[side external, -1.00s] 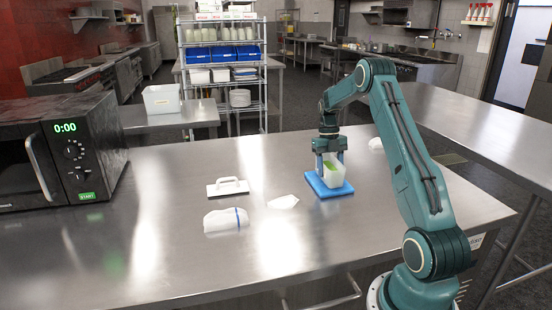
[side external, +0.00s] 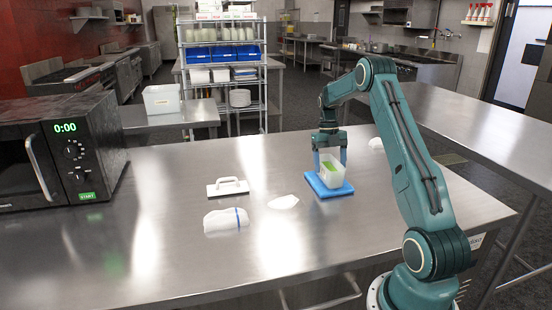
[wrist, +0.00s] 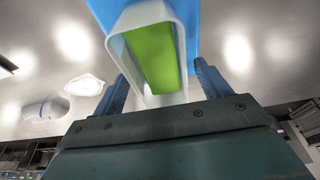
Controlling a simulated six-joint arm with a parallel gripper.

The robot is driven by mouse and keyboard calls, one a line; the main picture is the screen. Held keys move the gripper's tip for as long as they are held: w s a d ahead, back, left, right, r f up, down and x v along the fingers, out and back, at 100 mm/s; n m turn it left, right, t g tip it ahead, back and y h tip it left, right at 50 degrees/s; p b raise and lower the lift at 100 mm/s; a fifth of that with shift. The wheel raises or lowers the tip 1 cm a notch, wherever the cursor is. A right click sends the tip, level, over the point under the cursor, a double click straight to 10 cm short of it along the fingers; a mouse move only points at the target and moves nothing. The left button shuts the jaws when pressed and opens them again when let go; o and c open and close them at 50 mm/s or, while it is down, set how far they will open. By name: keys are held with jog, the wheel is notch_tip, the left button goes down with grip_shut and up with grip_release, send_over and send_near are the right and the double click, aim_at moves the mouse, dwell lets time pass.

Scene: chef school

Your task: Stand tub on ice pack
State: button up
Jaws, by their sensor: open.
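The tub (side external: 333,171), white and translucent with green inside, stands upright on the flat blue ice pack (side external: 345,190) on the steel table. In the wrist view the tub (wrist: 123,58) lies between the fingers, with the blue pack (wrist: 212,40) behind it. My gripper (side external: 329,165) is open and sits just above the tub, with a blue finger on each side of its upper part. In the wrist view my gripper (wrist: 160,85) shows a gap between the right finger and the tub; the left finger is close to the tub's side.
A white handled tool (side external: 227,188), a white bag with a blue band (side external: 226,219) and a small white piece (side external: 284,202) lie left of the ice pack. Another white item (side external: 376,144) lies behind my arm. A microwave (side external: 62,150) stands at far left. The front of the table is clear.

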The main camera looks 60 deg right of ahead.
aim_at(328, 167)
jog(key=v, duration=0.5)
jog(key=shift+w+d+r, duration=0.1)
jog(key=shift+r, duration=0.25)
dwell(0.3)
jog(key=shift+w+r, duration=0.1)
jog(key=shift+r, duration=0.1)
jog(key=a+r+n+t+h, duration=0.1)
jog(key=a+r+n+h, duration=0.1)
jog(key=a+r+n, duration=0.7)
jog(key=a+r+n+t+h, duration=0.15)
jog(key=a+r+n, duration=0.35)
jog(key=a+n, duration=0.8)
jog(key=s+a+f+n+t+y, duration=0.1)
jog(key=s+a+n+t, duration=0.4)
jog(key=s+a+n, duration=1.1)
jog(key=a+f+n, duration=0.1)
jog(key=a+n, duration=0.1)
jog(key=n, duration=0.5)
jog(key=shift+a, duration=0.35)
